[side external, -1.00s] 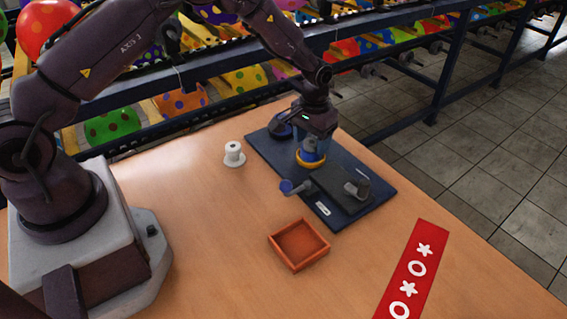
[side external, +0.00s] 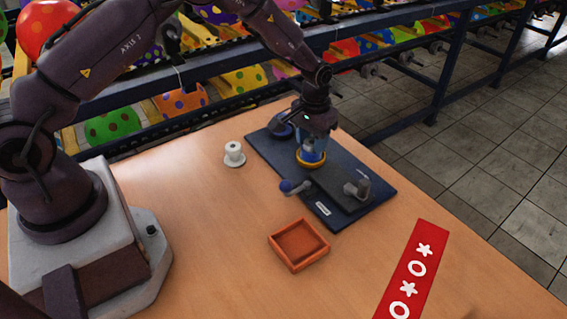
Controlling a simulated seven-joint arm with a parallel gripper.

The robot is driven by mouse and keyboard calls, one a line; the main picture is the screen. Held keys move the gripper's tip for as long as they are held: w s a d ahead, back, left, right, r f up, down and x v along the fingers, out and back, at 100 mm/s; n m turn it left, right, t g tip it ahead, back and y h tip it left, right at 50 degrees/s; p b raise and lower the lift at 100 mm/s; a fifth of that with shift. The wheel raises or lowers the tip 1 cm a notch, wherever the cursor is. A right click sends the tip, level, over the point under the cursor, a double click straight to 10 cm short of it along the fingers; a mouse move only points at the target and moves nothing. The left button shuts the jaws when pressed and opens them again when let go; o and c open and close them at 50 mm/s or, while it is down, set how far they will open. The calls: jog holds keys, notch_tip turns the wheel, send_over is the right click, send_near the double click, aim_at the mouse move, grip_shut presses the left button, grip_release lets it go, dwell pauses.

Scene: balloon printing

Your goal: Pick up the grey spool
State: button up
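A pale grey-white spool (side external: 233,150) stands upright on its wide base on the table, left of the dark blue machine board (side external: 266,149). My gripper (side external: 312,156) points down over the back half of the board, well to the right of the spool. Its fingers are at a blue cylinder with a yellow ring (side external: 311,163) at its foot. I cannot tell whether they grip this part or only stand around it. A small grey upright piece (side external: 361,188) stands on the board's front plate.
A blue-knobbed handle (side external: 287,186) sticks out at the board's left edge. An orange square tray (side external: 299,244) lies in front of it. A red strip with white marks (side external: 411,271) lies at right. The table around the spool is clear.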

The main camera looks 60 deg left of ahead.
jog(key=shift+c, duration=0.9)
jog(key=shift+c, duration=0.3)
jog(key=shift+r, duration=0.65)
jog(key=shift+r, duration=3.1)
